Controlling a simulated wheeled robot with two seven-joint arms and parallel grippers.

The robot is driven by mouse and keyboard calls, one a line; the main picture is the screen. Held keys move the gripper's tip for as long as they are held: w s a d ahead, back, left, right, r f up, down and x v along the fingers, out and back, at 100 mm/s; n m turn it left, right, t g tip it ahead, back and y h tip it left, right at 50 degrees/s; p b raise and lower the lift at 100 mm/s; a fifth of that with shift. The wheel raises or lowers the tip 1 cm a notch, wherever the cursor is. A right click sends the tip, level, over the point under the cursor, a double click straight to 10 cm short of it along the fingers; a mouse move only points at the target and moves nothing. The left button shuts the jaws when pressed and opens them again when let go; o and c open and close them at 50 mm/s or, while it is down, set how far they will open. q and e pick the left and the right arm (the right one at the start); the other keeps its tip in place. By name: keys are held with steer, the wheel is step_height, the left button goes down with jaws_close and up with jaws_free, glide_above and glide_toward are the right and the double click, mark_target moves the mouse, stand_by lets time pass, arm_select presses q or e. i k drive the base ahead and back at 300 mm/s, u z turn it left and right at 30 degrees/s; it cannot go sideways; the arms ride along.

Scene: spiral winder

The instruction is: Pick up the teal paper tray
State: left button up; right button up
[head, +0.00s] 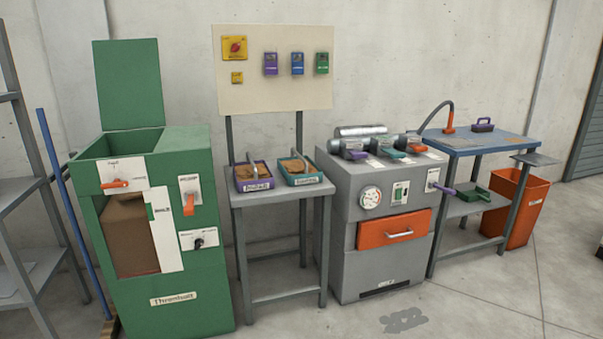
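The teal paper tray (289,181) sits on the small grey table in the middle of the head view. It holds brown material, has a grey handle rising over it and a pale label on its front. A similar purple tray (239,186), also with brown contents and a handle, sits just left of it. Neither of my grippers is in view.
The grey table (278,196) stands between a green machine (195,270) and a grey machine (345,255) with an orange drawer (395,229). A board (275,90) rises behind it. A workbench (475,143) and orange bin (525,205) stand right. Floor in front looks clear.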

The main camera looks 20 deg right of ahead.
mark_target(299, 171)
steer(key=z, duration=0.55)
steer(key=k, duration=0.65)
steer(key=z, duration=0.95)
steer(key=i, duration=2)
steer(key=u, duration=0.6)
steer(key=i, duration=1.3)
steer(key=u, duration=1.25)
